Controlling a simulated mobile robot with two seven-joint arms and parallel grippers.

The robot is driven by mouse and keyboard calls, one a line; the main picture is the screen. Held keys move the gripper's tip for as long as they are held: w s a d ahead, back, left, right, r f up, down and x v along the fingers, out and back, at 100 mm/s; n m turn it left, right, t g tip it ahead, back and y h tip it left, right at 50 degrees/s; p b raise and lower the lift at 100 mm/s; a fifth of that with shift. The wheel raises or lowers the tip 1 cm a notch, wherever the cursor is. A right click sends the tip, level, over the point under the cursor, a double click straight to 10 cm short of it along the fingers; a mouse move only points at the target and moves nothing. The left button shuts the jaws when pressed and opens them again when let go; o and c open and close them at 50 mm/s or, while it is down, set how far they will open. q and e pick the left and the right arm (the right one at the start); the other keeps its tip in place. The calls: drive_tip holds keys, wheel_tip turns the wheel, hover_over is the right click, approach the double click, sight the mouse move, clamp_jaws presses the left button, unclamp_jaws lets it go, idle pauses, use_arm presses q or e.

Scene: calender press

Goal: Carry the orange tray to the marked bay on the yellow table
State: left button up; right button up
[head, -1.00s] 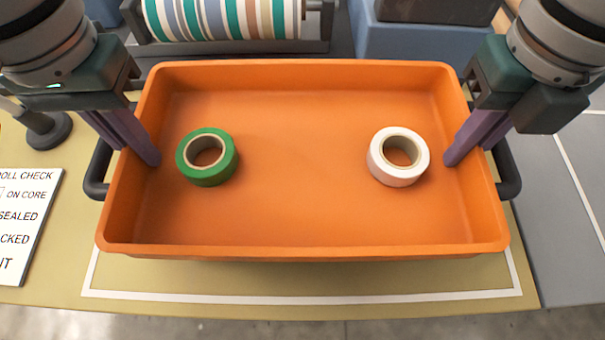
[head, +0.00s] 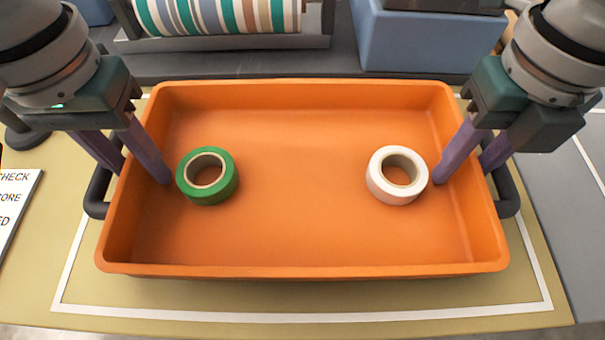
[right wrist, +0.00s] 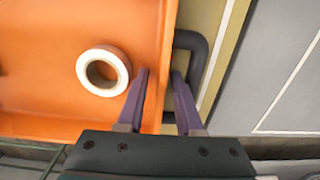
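The orange tray (head: 300,269) appears to rest level on the yellow table (head: 35,250), inside the white-outlined bay (head: 300,316). White line shows at its front and both sides. A green tape roll (head: 207,178) lies inside at the left and a white tape roll (head: 396,176) inside at the right. My left gripper (head: 145,177) is open astride the tray's left wall, one finger inside and one outside. My right gripper (head: 464,176) is open astride the right wall; in the right wrist view its fingers (right wrist: 160,72) stand apart around the wall beside the black handle (right wrist: 203,62).
A striped roll (head: 230,15) on a grey frame and a blue bin (head: 425,45) stand behind the tray. A printed card (head: 15,210) lies at the left on the table. A grey surface (head: 575,220) adjoins on the right.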

use_arm(q)
drive_tip(key=shift+r, duration=0.1)
use_arm(e)
drive_tip(key=shift+r, duration=0.1)
use_arm(q)
wheel_tip(320, 180, up, 12)
use_arm(e)
wheel_tip(320, 180, up, 12)
idle(0.5)
idle(0.4)
